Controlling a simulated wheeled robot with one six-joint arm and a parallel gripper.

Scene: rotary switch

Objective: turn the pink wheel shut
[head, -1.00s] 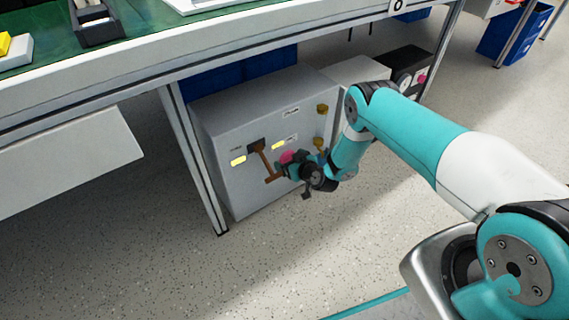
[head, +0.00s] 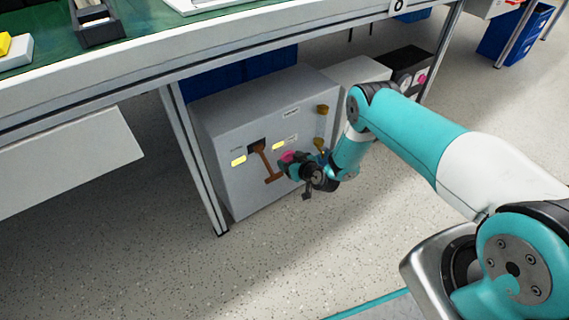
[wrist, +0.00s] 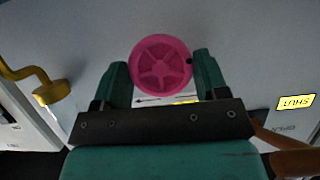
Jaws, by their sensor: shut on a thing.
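The pink wheel (wrist: 161,66) has spokes and a round rim, with a small dark mark at its right edge in the wrist view. In the head view the wheel (head: 287,156) shows only in part on the front of the grey cabinet (head: 225,180), behind my gripper. My gripper (wrist: 160,72) has one teal finger on each side of the wheel and is shut on it. In the head view my gripper (head: 291,165) is at the cabinet front. A double-headed arrow mark below the wheel is partly hidden by my gripper.
A brown T-shaped lever (head: 267,165) sticks out just left of my gripper in the head view. Yellow handles (head: 322,109) sit to the right. A yellow label (wrist: 296,102) reads SHUT, upside down. The table edge overhangs the cabinet; the floor in front is clear.

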